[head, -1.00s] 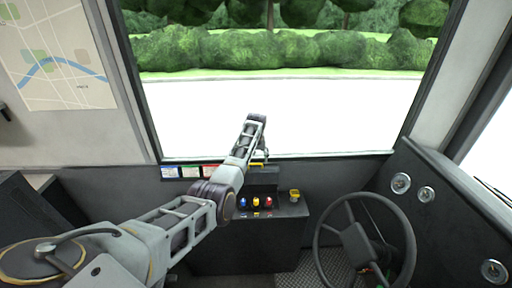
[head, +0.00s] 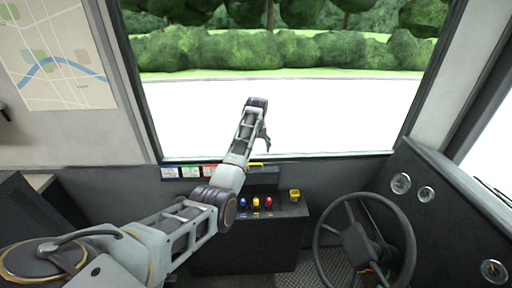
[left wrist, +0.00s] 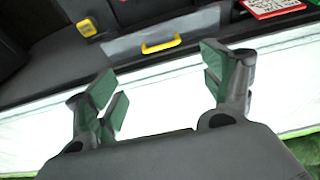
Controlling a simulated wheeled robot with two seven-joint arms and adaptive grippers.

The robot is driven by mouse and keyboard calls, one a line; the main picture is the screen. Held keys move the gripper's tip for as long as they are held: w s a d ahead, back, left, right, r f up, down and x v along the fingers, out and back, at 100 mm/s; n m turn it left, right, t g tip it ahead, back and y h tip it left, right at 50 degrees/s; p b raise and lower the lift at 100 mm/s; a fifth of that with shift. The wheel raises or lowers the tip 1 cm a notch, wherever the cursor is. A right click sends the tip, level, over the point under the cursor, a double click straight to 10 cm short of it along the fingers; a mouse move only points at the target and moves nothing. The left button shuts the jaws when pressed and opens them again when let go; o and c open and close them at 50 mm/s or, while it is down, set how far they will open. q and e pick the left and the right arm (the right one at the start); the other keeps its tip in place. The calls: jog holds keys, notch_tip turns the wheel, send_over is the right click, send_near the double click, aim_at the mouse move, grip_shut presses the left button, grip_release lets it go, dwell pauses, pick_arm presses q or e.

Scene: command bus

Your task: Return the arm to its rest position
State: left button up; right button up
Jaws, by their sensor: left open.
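My left arm reaches in from the left in the head view, across the front of the cab and up over the window area. Its gripper (head: 265,138) hangs from the raised forearm, in front of the window and above the console. In the left wrist view the gripper (left wrist: 160,84) has its two green-padded fingers spread wide, with nothing between them. My right gripper is in neither view.
Below the arm stands a dark console (head: 290,211) with blue, yellow and red buttons (head: 255,202) and a yellow part (head: 294,195). A yellow handle (left wrist: 161,44) shows beyond the fingers. The steering wheel (head: 405,222) is right; a wall map (head: 55,60) hangs left.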

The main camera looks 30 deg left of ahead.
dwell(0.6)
pick_arm(q)
jog(key=s+d+f+m, duration=0.2)
jog(key=s+d+f, duration=0.1)
jog(key=s+f, duration=0.6)
jog(key=s+d+f+m, duration=0.25)
jog(key=s+f, duration=0.35)
jog(key=s, duration=0.4)
jog(key=s+d+r+m+h, duration=0.1)
jog(key=s+d, duration=0.3)
jog(key=s, duration=0.4)
jog(key=s+d+m+t, duration=0.1)
jog(key=s+d, duration=0.3)
jog(key=s, duration=0.4)
jog(key=s+d+r+m+h, duration=0.15)
jog(key=s+d, duration=0.25)
jog(key=s, duration=0.4)
jog(key=s+f+g, duration=0.1)
jog(key=s+f, duration=0.2)
jog(key=f, duration=3.2)
jog(key=s+a+f, duration=0.2)
jog(key=s+f, duration=0.7)
jog(key=s, duration=0.2)
jog(key=s+a+f+g+y, duration=0.1)
jog(key=s+f, duration=0.8)
jog(key=s, duration=0.2)
jog(key=shift+a+f+m, duration=0.2)
jog(key=shift+a+m, duration=0.1)
jog(key=shift+a, duration=0.1)
